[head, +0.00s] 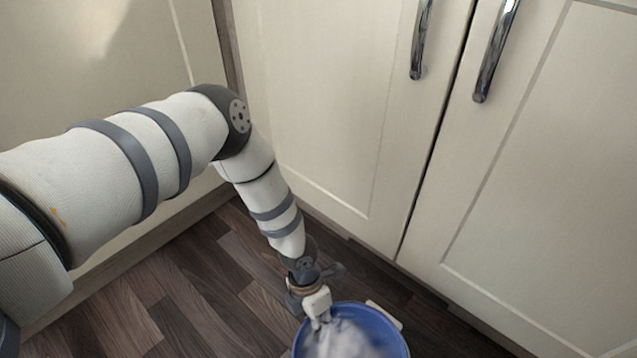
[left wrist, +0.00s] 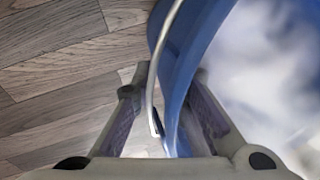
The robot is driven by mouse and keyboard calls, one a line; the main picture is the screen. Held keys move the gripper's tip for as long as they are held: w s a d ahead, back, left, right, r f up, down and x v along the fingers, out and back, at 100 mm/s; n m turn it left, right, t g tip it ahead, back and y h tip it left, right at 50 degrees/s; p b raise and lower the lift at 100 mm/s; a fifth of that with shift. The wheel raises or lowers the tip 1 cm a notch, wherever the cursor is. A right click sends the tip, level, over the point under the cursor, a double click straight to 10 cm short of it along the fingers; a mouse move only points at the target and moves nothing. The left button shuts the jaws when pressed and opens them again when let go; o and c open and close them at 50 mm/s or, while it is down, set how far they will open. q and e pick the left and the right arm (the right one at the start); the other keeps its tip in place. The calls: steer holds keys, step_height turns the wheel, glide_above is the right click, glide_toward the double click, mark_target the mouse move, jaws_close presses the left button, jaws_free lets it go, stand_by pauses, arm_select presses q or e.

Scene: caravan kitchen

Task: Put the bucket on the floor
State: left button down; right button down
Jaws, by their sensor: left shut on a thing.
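A blue bucket (head: 383,326) with something white and blurred inside is at the bottom of the head view, low over the wood floor (head: 190,290). My left gripper (head: 318,304) reaches down to its rim at the left side. In the left wrist view the blue bucket wall (left wrist: 190,50) and a pale curved strip, perhaps the handle, run between the two fingers of my left gripper (left wrist: 165,125), which is shut on the bucket. I cannot tell whether the bucket's bottom touches the floor. My right gripper is not in view.
Cream cupboard doors (head: 340,110) with metal handles (head: 495,50) stand behind and to the right of the bucket. A cream panel (head: 90,50) stands at the left. The dark plank floor is clear left of the bucket.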

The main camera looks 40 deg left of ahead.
arm_select(q)
steer(key=shift+r, duration=0.1)
steer(key=c, duration=1.6)
jaws_free()
